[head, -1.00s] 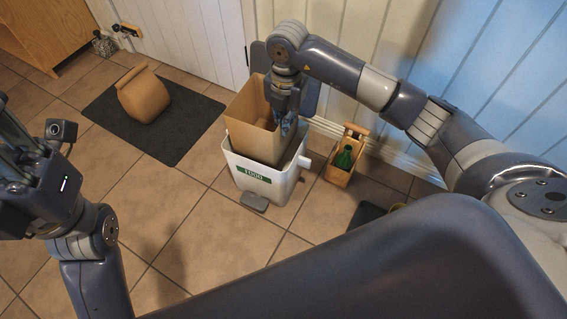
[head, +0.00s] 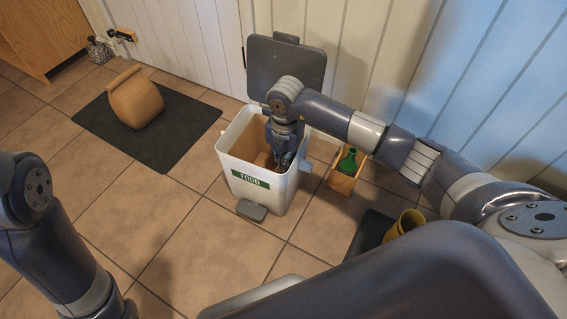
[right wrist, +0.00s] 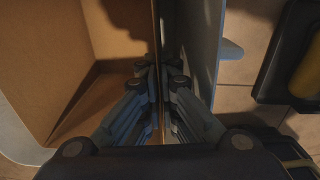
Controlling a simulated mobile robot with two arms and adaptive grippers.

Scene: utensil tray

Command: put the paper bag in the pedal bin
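A brown, open-topped paper bag (head: 246,140) is down inside the white pedal bin (head: 232,165), which has a green FOOD label. The bag's rim is about level with the bin's rim or lower. The bin's dark lid (head: 287,65) stands open. My right gripper (head: 279,158) reaches into the bin at its right side. In the right wrist view, its fingers (right wrist: 158,80) lie on both sides of the bag's wall (right wrist: 115,30) and look closed on it. My left gripper is out of view; only part of that arm shows.
A second brown bag (head: 138,100) with a rolled top sits on a dark mat (head: 180,125). A wooden caddy (head: 342,183) with a green bottle (head: 348,160) stands right of the bin. A yellow container (head: 405,225) is farther right. The pedal (head: 251,210) faces open floor.

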